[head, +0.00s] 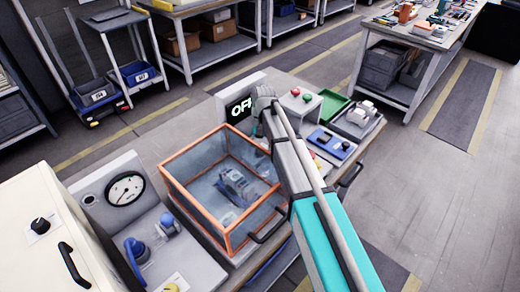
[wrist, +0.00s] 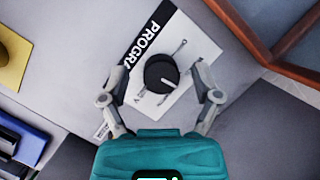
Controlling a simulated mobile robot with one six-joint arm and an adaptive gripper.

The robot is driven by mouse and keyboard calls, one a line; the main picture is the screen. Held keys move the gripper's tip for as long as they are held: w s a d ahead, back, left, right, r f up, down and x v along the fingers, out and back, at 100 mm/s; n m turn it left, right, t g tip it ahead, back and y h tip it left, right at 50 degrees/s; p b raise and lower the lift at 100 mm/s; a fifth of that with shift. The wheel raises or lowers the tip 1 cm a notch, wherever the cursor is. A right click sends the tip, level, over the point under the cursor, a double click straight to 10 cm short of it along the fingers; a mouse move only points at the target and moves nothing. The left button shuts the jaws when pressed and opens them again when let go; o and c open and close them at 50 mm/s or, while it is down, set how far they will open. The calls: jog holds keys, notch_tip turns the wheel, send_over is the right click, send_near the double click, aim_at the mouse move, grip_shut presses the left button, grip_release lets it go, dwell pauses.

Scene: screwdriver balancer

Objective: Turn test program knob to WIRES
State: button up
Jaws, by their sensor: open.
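The test program knob (wrist: 160,73) is round and black with a white pointer mark. It sits on a white plate (wrist: 196,47) with a black band, of which "PROGRA" is readable in the wrist view. The pointer mark is toward the lower right of the picture. Small symbols stand around the knob; I cannot read a WIRES label. My gripper (wrist: 158,71) is open, with one finger on each side of the knob and visible gaps to it. In the head view my gripper (head: 262,100) is by the display panel (head: 238,107) reading "OFF", and my arm hides the knob.
An orange-framed clear box (head: 190,155) stands left of my arm; an orange frame edge shows at the wrist view's upper right. A red and a green button (head: 307,97), a green tray (head: 325,107) and a blue unit (head: 330,143) are to the right. A gauge panel (head: 125,188) is at left.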

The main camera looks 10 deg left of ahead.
jog(key=shift+m, duration=0.4)
jog(key=m+y, duration=0.1)
jog(key=m, duration=0.2)
jog(key=shift+y, duration=0.3)
jog(key=m+y, duration=0.1)
jog(key=m, duration=0.2)
jog(key=shift+s+m+t, duration=0.1)
jog(key=shift+m+t, duration=0.2)
jog(key=shift+t, duration=0.1)
jog(key=shift+w+r+p, duration=0.2)
jog(key=shift+r+p, duration=0.35)
jog(key=p+v, duration=1.1)
jog(key=v, duration=0.1)
jog(key=shift+w+d+r+p, duration=0.15)
jog(key=shift+d+r+p, duration=0.15)
jog(key=shift+d+p, duration=0.05)
jog(key=s+d+n+t, duration=0.1)
jog(key=s+d, duration=0.4)
jog(key=d, duration=0.5)
jog(key=s+d+f+n+t+h, duration=0.1)
jog(key=s+d, duration=0.4)
jog(key=d, duration=0.5)
jog(key=s+d+n+t+h, duration=0.1)
jog(key=s+d+n, duration=0.2)
jog(key=d, duration=0.7)
jog(key=shift+s+f+t, duration=0.25)
jog(key=shift+s+t, duration=0.15)
jog(key=shift+s, duration=0.85)
